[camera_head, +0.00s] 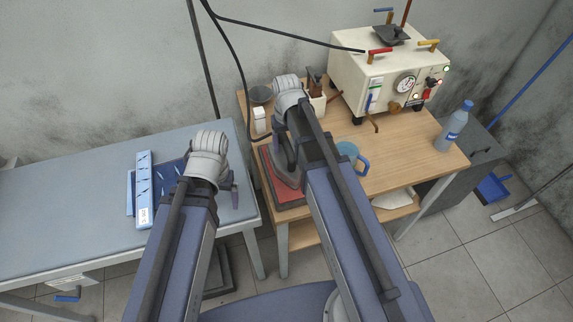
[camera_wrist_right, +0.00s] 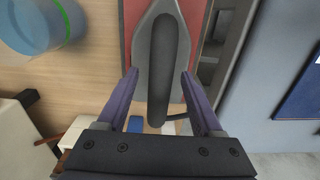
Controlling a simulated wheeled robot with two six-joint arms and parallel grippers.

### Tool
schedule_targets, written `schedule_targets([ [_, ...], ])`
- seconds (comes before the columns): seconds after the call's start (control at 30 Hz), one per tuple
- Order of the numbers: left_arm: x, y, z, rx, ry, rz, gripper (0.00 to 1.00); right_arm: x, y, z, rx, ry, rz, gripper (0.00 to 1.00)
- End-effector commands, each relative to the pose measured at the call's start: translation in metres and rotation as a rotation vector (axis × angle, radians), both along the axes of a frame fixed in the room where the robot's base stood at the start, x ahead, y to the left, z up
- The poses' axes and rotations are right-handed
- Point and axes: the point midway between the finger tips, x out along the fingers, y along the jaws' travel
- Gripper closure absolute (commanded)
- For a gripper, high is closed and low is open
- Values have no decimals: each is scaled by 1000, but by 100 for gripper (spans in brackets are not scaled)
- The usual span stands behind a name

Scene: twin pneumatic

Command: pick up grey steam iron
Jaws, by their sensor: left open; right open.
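The grey steam iron (camera_head: 288,177) sits on a red pad (camera_head: 292,196) at the left front of the wooden table, partly hidden by my right arm. In the right wrist view the iron (camera_wrist_right: 160,22) shows from above, with its dark handle running lengthwise. My right gripper (camera_wrist_right: 159,72) is open, with one purple finger on each side of the handle in that view. I cannot tell whether the fingers touch it or are still above it. My left gripper (camera_head: 234,190) is open and empty over the right end of the grey-blue table, mostly hidden by its wrist.
A blue mug (camera_head: 349,155) stands right of the iron. Behind are a white container with brushes (camera_head: 317,101) and a cream machine (camera_head: 385,75) with a gauge. A blue bottle (camera_head: 455,125) stands at the right edge. A blue tray (camera_head: 172,178) lies on the grey-blue table (camera_head: 70,180).

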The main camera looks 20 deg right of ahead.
Motion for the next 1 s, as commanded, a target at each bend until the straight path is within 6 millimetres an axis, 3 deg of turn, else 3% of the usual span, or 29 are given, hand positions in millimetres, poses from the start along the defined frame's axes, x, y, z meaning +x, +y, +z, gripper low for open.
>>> schedule_targets([
  [0.3,0,0,-4,0,0,0,8,0,0,-4,0,0,0,34],
  [0.87,0,0,-4,0,0,0,8,0,0,-4,0,0,0,98],
  [1.0,0,0,-4,0,0,0,8,0,0,-4,0,0,0,100],
])
